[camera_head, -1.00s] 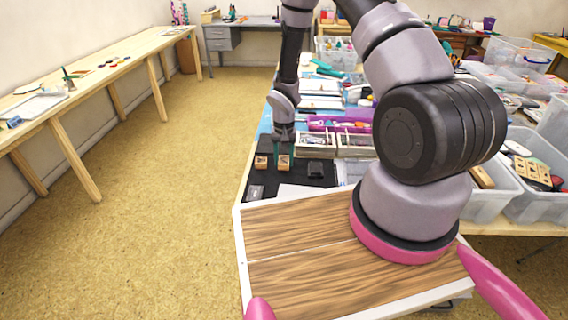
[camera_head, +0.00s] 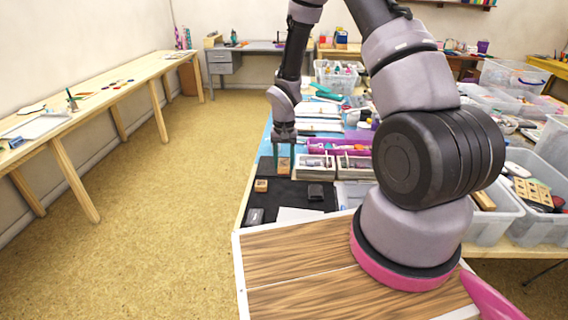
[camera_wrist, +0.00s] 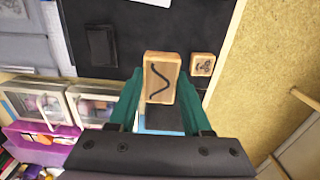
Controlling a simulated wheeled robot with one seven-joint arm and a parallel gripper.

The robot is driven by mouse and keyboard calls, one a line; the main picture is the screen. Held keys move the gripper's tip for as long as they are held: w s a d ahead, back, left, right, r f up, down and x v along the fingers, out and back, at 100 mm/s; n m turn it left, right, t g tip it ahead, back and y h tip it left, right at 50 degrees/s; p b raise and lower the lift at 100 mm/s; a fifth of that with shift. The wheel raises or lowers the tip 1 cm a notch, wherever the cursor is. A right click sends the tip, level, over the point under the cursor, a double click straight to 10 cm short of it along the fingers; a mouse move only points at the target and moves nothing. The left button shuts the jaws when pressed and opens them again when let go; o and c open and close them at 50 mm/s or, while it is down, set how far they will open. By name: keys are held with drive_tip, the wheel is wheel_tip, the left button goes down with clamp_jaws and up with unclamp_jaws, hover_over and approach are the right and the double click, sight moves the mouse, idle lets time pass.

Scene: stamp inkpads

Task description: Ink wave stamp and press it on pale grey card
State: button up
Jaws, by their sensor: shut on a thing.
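My gripper (camera_head: 284,156) is shut on the wave stamp (camera_head: 284,166), a wooden block held above the black mat. In the wrist view, the block (camera_wrist: 161,78) sits between the teal fingertips (camera_wrist: 150,100), its face with a dark wavy line towards the camera. A black inkpad (camera_head: 316,192) lies on the mat, right of the gripper. Its underside contact is hidden.
A smaller wooden stamp (camera_head: 261,185) stands on the black mat (camera_head: 288,196); it also shows in the wrist view (camera_wrist: 202,65). Compartment boxes (camera_head: 316,166) and a purple tray (camera_head: 330,146) stand behind and to the right.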

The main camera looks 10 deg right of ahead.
hover_over(316, 190)
drive_tip(key=f, duration=0.1)
drive_tip(key=shift+w+f, duration=0.1)
drive_tip(key=shift+f, duration=2.95)
drive_tip(key=shift+f, duration=0.55)
drive_tip(key=shift+r, duration=0.15)
drive_tip(key=shift+r, duration=0.4)
drive_tip(key=shift+r, duration=0.2)
drive_tip(key=shift+r, duration=2.65)
